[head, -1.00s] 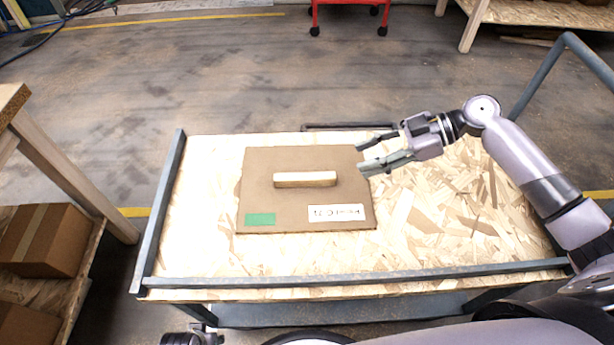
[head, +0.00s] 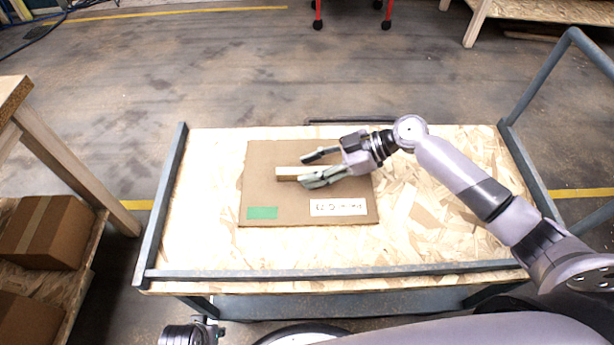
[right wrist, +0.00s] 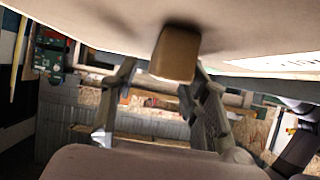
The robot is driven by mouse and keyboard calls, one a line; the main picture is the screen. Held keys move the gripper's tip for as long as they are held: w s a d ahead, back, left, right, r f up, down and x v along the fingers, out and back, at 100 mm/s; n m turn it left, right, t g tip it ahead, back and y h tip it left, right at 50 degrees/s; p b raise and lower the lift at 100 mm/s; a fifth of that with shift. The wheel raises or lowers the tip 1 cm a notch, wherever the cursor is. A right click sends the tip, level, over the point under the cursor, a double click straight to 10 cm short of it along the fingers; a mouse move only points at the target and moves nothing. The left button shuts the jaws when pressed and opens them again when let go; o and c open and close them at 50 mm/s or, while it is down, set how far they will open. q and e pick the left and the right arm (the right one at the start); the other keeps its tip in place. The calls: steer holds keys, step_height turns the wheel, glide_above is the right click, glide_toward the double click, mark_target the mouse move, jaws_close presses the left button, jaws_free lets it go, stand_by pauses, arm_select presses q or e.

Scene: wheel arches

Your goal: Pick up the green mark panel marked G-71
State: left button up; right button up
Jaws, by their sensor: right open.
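A flat brown square panel (head: 258,180) lies on the cart top. It has a green mark (head: 263,213) at its lower left and a white label (head: 338,207) at its lower right; I cannot read the label surely. A light wooden bar handle (head: 285,174) stands at its middle. My right gripper (head: 304,171) is open, with one finger on each side of the handle's right part. In the right wrist view the handle's end (right wrist: 175,54) shows between the spread fingers, without clear contact.
The cart's wooden top (head: 210,190) is bare around the panel. Grey rails (head: 340,274) edge it in front and at the sides. A shelf with cardboard boxes (head: 47,232) stands at the left. A red cart (head: 352,8) is far behind.

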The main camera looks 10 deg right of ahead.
steer(key=shift+c, duration=0.2)
jaws_close()
stand_by(0.4)
stand_by(0.4)
